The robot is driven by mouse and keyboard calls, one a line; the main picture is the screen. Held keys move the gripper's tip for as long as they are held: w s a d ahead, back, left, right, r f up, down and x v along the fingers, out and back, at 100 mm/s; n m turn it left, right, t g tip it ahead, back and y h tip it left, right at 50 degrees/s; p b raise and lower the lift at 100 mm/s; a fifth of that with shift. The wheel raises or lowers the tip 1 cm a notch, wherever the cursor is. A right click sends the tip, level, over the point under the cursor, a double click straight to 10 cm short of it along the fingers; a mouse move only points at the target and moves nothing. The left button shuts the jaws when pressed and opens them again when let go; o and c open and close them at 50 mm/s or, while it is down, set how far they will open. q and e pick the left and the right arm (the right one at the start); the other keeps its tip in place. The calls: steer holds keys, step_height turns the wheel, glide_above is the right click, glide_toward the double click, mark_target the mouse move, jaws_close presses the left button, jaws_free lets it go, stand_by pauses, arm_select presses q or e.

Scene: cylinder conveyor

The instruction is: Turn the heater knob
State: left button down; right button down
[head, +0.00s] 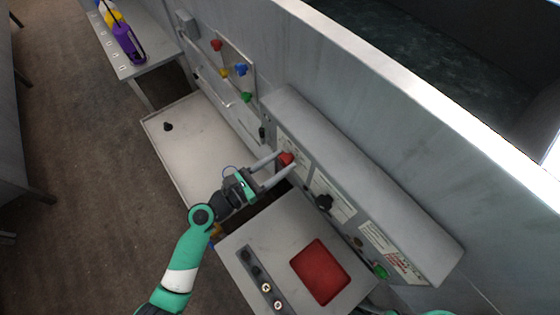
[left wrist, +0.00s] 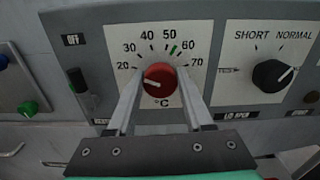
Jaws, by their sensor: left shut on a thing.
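The red heater knob (head: 287,159) sits on the front of the grey control panel. In the left wrist view the knob (left wrist: 160,80) is at the centre of a °C dial (left wrist: 128,62) marked 20 to 70. Its white pointer line points left, toward the low end near 20. A green mark lies between 50 and 60. My left gripper (head: 280,167) is shut on the knob; its two fingers (left wrist: 160,92) lie on either side of it. My right gripper is not seen in either view.
A black SHORT/NORMAL knob (left wrist: 272,76) is to the right of the dial, and a black OFF switch (left wrist: 76,80) to its left. A grey box with a red panel (head: 320,271) stands close below. A pale tray (head: 190,150) lies left of my left gripper.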

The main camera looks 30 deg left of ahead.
arm_select(q)
steer(key=m+b, duration=0.1)
steer(key=m, duration=0.3)
steer(key=shift+d+f+m, duration=0.1)
steer(key=shift+m, duration=0.3)
steer(key=m+b, duration=0.2)
steer(key=m, duration=0.2)
steer(key=shift+s+m, duration=0.1)
steer(key=shift+m, duration=0.2)
steer(key=m+b, duration=0.2)
steer(key=m, duration=0.2)
steer(key=shift+d+f+m, duration=0.1)
steer(key=shift+f+m, duration=0.05)
steer(key=shift+m, duration=0.15)
steer(key=m+b, duration=0.2)
steer(key=m, duration=0.2)
steer(key=shift+m, duration=0.3)
steer(key=shift+c, duration=1.5)
jaws_free()
